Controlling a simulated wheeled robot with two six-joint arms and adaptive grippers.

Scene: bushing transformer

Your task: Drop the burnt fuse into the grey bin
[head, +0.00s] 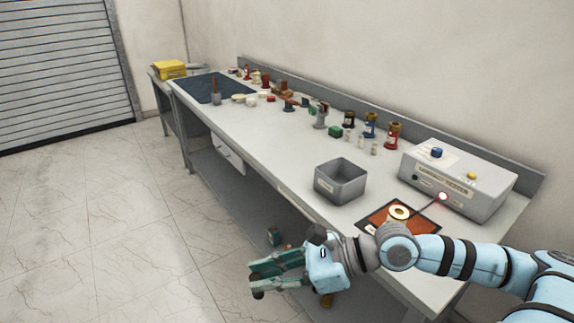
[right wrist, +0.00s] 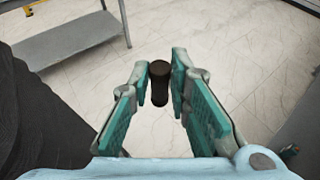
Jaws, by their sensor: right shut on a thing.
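The grey bin (head: 330,191) is an open square box on the workbench, left of the grey tester. Its inside looks empty from here. My right gripper (head: 262,280) is out over the floor in front of the bench edge, left of and lower than the bin in the head view. In the right wrist view the right gripper (right wrist: 160,88) is shut on a dark cylinder, the burnt fuse (right wrist: 160,82), held between the green finger pads. My left gripper does not show.
The workbench (head: 265,145) has a grey tester box (head: 460,180) with a red lit lamp at right. An orange mat with a ring (head: 398,213) lies before it. Several bushings and small parts line the bench's back. Open tiled floor (head: 110,210) lies to the left.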

